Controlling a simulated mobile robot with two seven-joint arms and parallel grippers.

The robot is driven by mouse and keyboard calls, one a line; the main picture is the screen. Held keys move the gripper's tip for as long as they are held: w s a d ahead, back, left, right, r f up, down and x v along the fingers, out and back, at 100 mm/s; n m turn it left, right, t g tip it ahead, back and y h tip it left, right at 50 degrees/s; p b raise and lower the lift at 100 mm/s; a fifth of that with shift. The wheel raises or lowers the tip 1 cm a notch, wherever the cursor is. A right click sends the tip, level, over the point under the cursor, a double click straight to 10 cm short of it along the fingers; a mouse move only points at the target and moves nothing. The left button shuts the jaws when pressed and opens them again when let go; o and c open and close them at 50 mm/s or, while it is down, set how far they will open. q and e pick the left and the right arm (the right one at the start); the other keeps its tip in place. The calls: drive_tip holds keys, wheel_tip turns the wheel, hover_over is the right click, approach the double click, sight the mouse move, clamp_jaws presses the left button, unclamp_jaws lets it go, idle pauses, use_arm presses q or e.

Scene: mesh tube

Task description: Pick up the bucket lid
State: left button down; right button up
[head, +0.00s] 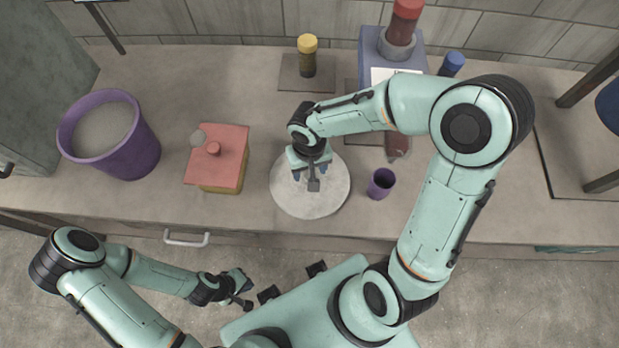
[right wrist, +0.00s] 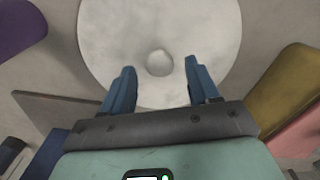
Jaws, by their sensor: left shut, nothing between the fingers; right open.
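The bucket lid (head: 328,200) is a pale round disc lying flat on the counter. In the right wrist view the lid (right wrist: 160,20) has a small round knob at its middle. My right gripper (head: 310,174) is over the lid, pointing down. In the right wrist view my right gripper (right wrist: 160,76) is open, with its blue fingers on either side of the knob and nothing gripped. Whether the fingertips touch the lid cannot be told. A purple bucket (head: 140,150) stands open-topped at the left. My left gripper (head: 243,287) is shut and empty, in front of the counter.
A yellow box with a red knobbed lid (head: 228,160) stands left of the bucket lid. A small purple cup (head: 381,183) stands close to its right. A yellow-capped jar (head: 307,58) and a blue-grey box (head: 420,62) are behind. The counter between bucket and red-lidded box is clear.

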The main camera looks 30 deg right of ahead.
wheel_tip(320, 180, down, 2)
drive_tip(key=shift+f, duration=0.15)
clamp_jaws()
drive_tip(key=shift+w+r, duration=0.1)
drive_tip(key=shift+r, duration=0.1)
